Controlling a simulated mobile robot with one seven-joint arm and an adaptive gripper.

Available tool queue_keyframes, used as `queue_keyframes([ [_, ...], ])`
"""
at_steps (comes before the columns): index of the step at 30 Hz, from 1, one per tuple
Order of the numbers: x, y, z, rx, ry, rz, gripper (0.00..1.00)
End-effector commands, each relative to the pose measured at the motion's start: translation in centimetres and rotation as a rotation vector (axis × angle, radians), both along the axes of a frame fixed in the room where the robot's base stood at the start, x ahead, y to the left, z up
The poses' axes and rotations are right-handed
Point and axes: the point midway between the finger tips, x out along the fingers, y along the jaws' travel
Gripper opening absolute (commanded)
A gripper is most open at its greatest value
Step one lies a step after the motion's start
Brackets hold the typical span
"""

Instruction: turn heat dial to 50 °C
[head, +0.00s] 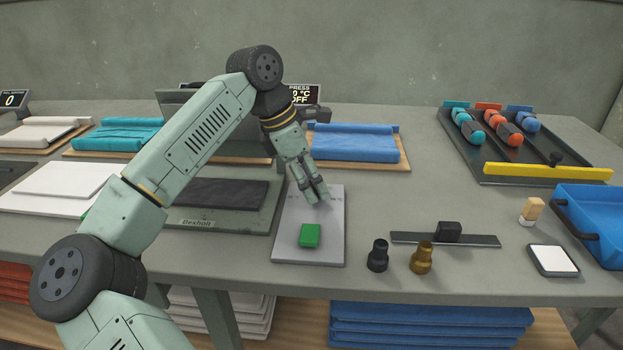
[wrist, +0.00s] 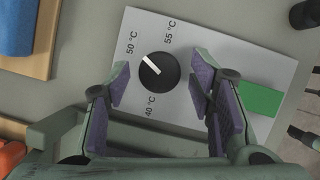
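The heat dial (wrist: 160,70) is a round black knob on a light grey panel (head: 330,225), which also shows in the wrist view (wrist: 215,50). Labels 40 °C, 50 °C and 55 °C surround it. Its white mark points up-left in the wrist view, roughly toward 50 °C (wrist: 131,43); exact alignment is hard to tell. My gripper (wrist: 157,82) is open, its purple-padded fingers apart on either side of the dial; I see no clear contact. In the head view my gripper (head: 317,198) hides the dial. A press display (head: 300,95), partly hidden, shows "0 °C" and "OFF".
A green block or button (head: 310,235) sits on the panel's near part. The dark press (head: 215,192) stands left, folded blue fabric (head: 355,142) behind. A black stamp (head: 378,255), a brass stamp (head: 421,258) and a dark bar (head: 480,240) lie to the right.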

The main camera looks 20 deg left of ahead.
Motion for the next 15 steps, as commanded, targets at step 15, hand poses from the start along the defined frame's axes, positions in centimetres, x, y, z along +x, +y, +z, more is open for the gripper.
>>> queue_keyframes([
  [15,-0.4,0.8,2.2,0.001,-0.002,0.003,0.52],
])
